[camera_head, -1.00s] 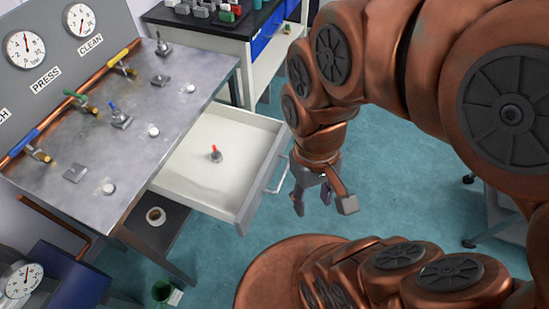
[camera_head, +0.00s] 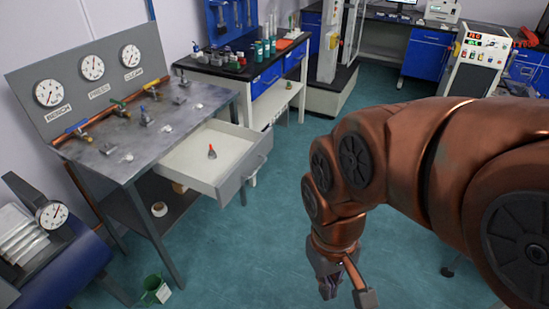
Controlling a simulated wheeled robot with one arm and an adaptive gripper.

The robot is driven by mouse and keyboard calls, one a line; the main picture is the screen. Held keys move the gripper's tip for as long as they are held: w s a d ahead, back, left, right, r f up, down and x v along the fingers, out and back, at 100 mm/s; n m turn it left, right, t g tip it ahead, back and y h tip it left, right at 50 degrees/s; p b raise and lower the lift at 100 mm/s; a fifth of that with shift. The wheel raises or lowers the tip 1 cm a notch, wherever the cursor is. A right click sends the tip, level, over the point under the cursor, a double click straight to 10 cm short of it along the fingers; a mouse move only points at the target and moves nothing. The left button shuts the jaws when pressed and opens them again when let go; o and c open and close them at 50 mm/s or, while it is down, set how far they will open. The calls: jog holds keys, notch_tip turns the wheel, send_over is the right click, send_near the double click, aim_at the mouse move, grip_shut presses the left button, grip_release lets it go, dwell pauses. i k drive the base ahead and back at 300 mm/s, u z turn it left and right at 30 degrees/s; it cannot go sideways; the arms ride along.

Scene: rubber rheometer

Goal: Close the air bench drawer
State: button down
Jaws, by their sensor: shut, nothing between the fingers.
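The air bench (camera_head: 127,128) stands at the left, with a metal top and a gauge panel behind it. Its drawer (camera_head: 238,178) is pulled out to the right from under the top. A small grey item with a red tip (camera_head: 212,153) stands inside the drawer. The drawer's handle (camera_head: 257,168) is on its front face. My gripper (camera_head: 346,290) is at the bottom of the view, pointing down, shut and empty. It is apart from the drawer, to the right of it and nearer to the camera. Part of its fingers is hard to make out.
A white bench with blue drawers (camera_head: 262,88) stands behind the air bench. A green bin (camera_head: 153,289) is on the floor at the lower left. A roll of tape (camera_head: 159,209) lies on the lower shelf. Teal floor (camera_head: 262,235) between drawer and gripper is clear.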

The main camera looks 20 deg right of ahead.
aim_at(239, 150)
jog(key=u, duration=0.65)
jog(key=i, duration=1.5)
jog(key=z, duration=0.8)
